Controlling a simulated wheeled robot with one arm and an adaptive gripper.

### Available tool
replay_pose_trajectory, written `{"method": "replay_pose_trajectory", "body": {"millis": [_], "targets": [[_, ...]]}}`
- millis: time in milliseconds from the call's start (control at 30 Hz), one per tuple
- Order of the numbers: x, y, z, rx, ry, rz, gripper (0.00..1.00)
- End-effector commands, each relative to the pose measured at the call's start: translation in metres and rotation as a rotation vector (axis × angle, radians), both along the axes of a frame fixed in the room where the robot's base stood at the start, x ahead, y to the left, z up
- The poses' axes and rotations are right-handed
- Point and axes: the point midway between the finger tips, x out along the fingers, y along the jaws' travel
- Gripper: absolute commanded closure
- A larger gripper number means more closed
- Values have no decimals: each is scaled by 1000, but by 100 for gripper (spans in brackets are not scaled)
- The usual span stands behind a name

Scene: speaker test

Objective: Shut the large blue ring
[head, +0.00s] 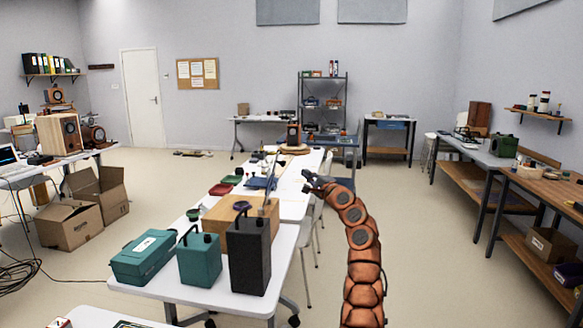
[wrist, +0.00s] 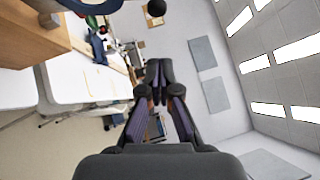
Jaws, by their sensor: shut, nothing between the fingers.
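A dark blue ring (head: 241,205) shows small on top of a wooden box (head: 222,214) on the long white table in the head view. In the wrist view, part of a dark blue curved piece (wrist: 90,6) is at the top left edge, above the wooden box (wrist: 30,42); most of it is cut off. I cannot tell from these frames whether the ring is open or shut. My gripper (head: 307,180) is to the right of the box, over the table's right edge. Its fingers (wrist: 159,68) are together and empty in the wrist view, apart from the ring.
A green case (head: 145,257), a teal box (head: 199,259) and a tall dark box (head: 249,257) stand at the table's near end. A thin upright rod (head: 272,180) rises beside the wooden box. Floor right of my arm is clear.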

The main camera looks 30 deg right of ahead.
Motion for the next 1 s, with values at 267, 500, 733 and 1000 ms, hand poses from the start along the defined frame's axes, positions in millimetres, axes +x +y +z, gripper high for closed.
{"method": "replay_pose_trajectory", "body": {"millis": [267,500,733,1000], "targets": [[19,1,4,3,3,2,100],[32,3,8,2,2,2,100],[51,23,15,-2,2,4,100],[60,33,16,-1,4,3,100]]}}
